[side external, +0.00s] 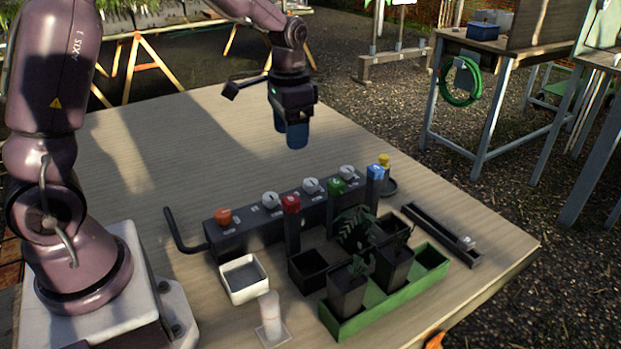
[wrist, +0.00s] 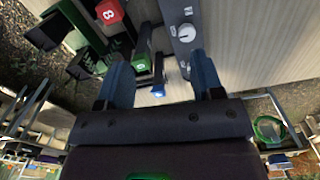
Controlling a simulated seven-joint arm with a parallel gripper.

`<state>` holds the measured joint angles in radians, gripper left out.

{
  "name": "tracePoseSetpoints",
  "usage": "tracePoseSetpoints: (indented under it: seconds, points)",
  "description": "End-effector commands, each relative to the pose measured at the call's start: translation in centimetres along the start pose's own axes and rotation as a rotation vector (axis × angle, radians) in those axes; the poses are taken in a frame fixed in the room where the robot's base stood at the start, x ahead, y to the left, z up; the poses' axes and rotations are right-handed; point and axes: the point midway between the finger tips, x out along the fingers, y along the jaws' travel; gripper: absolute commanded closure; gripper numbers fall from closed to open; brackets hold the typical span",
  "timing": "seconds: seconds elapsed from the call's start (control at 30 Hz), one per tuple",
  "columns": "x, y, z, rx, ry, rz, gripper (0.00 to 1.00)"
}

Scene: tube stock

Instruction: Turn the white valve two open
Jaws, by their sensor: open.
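A long dark valve box (side external: 240,238) lies across the table with three white round valves along its top: left (side external: 270,199), middle (side external: 311,185) and right (side external: 347,172). I cannot read which is number two. One white valve (wrist: 186,33) shows in the wrist view, its pointer mark visible, near the right fingertip. My gripper (side external: 291,138) is open and empty, with blue fingers pointing down. It hangs in the air above the table, behind the box. In the wrist view its fingers (wrist: 160,65) stand apart at either side.
Posts with red (side external: 291,203), green (side external: 336,186) and blue (side external: 375,171) caps stand in front of the box. An orange knob (side external: 224,217) is at its left end. A green planter tray (side external: 385,300), a white dish (side external: 244,291) and a dark rail (side external: 435,230) lie nearer. The table behind is clear.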

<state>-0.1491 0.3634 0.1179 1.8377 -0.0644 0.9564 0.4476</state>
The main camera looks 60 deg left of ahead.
Motion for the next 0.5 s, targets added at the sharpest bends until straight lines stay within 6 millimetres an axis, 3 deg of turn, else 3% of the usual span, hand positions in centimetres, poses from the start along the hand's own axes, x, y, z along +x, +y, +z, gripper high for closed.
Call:
tracePoseSetpoints:
  seconds: [0.03, 0.17, 0.3, 0.5]
  points:
    - [1.4, -1.1, -1.1, 0.039, -0.021, 0.003, 0.39]
    - [3.4, -3.3, -3.6, 0.178, -0.036, 0.001, 0.39]
    - [2.2, -4.3, -5.8, 0.344, 0.006, -0.021, 0.39]
    - [2.6, -4.2, -5.7, 0.441, 0.003, -0.015, 0.39]
